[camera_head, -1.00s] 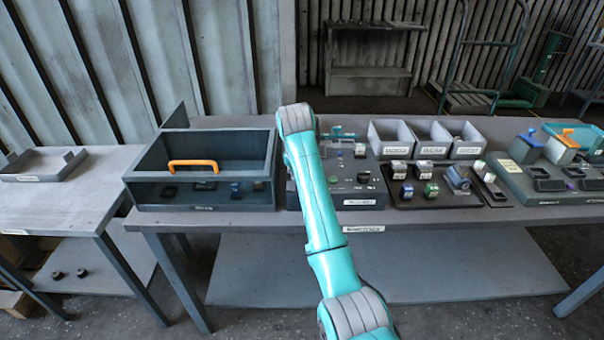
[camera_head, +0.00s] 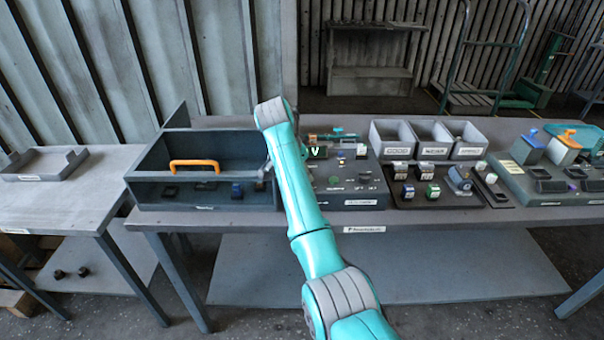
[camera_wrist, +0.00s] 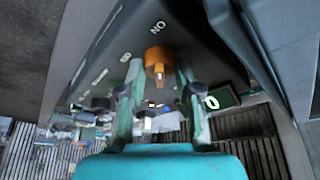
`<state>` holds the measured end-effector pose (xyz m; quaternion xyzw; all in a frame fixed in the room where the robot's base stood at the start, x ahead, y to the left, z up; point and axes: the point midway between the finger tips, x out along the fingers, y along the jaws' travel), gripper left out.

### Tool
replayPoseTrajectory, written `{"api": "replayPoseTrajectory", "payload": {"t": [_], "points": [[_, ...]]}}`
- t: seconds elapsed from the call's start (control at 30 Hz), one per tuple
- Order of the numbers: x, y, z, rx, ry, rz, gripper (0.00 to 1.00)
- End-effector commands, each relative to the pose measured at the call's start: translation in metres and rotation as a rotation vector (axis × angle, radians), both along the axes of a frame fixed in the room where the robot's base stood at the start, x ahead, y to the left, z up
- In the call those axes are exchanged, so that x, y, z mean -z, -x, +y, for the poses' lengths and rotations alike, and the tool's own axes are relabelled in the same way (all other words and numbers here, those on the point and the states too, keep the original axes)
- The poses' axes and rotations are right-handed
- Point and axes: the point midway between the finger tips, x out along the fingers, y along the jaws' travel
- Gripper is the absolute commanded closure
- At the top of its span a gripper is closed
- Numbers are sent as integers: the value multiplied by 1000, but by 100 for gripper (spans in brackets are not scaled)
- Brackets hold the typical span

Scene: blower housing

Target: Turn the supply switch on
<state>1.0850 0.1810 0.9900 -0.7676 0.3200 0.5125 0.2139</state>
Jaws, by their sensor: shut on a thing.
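The supply switch appears to be the orange rotary knob (camera_wrist: 158,58) in the wrist view, set in a dark panel (camera_wrist: 125,45) beside upside-down "ON" lettering. My gripper (camera_wrist: 160,75) has its two fingers on either side of the knob's handle and is shut on it. A small display (camera_wrist: 218,98) with a lit green character is to the right of the knob. In the head view the control box (camera_head: 350,188) stands on the bench, with its lit green display (camera_head: 317,152) visible. My arm hides the knob and my gripper there.
An open dark bin (camera_head: 150,195) with an orange handle (camera_head: 194,164) stands left of the control box. Grey bins (camera_head: 391,141) and a tray of small parts (camera_head: 435,198) are to its right. A lower side table (camera_head: 60,205) is at far left.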

Motion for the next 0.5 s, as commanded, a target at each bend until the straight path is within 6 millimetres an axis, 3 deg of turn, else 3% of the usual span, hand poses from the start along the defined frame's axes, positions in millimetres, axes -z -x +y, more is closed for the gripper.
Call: {"api": "replayPoseTrajectory", "payload": {"t": [0.43,0.47,0.5], "points": [[2,1,1,11,0,4,100],[2,1,1,11,0,4,64],[2,1,1,11,-1,4,54]]}}
